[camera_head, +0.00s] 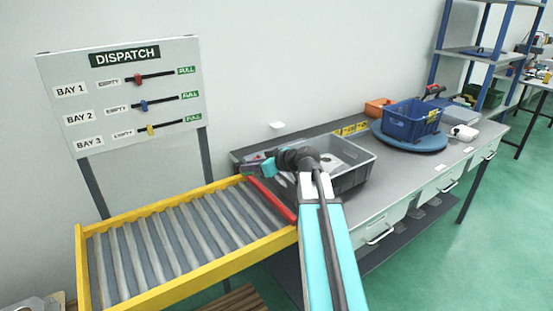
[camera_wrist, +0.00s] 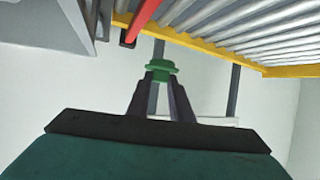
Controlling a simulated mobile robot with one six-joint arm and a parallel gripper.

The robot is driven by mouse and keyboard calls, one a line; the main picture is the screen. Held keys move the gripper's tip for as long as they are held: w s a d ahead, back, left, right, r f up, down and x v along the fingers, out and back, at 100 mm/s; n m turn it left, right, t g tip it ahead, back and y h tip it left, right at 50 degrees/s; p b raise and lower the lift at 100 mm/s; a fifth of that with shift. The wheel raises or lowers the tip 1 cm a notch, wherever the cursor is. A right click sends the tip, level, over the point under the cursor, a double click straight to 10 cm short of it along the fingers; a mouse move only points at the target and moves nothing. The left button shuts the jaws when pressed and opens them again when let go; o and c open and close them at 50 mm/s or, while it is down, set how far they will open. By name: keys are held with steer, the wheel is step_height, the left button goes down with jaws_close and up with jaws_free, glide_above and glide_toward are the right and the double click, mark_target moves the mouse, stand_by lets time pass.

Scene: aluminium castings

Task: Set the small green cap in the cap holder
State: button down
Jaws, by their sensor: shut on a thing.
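The small green cap (camera_wrist: 161,66) shows in the wrist view, pinched between the two dark fingertips of my gripper (camera_wrist: 160,77). It has a wider flange with narrower parts above and below. In the head view my gripper (camera_head: 252,168) points left, above the left end of the grey bench, near the red bar of the roller conveyor. The cap is too small to make out clearly there. I cannot make out a cap holder in either view; my arm hides part of the bench.
A grey crate (camera_head: 349,181) stands on the bench (camera_head: 392,174) beside my arm. A blue crate (camera_head: 411,118) sits on a round blue turntable (camera_head: 432,146), with an orange box (camera_head: 378,107) behind. The yellow-framed roller conveyor (camera_head: 205,273) has a red bar (camera_head: 272,201) across its end.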

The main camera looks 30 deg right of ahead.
steer(key=w+a+m+t+h, duration=0.1)
steer(key=a+m+h, duration=0.4)
steer(key=a, duration=1.3)
steer(key=shift+w+f, duration=0.15)
steer(key=shift+w, duration=0.15)
steer(key=shift+a, duration=0.2)
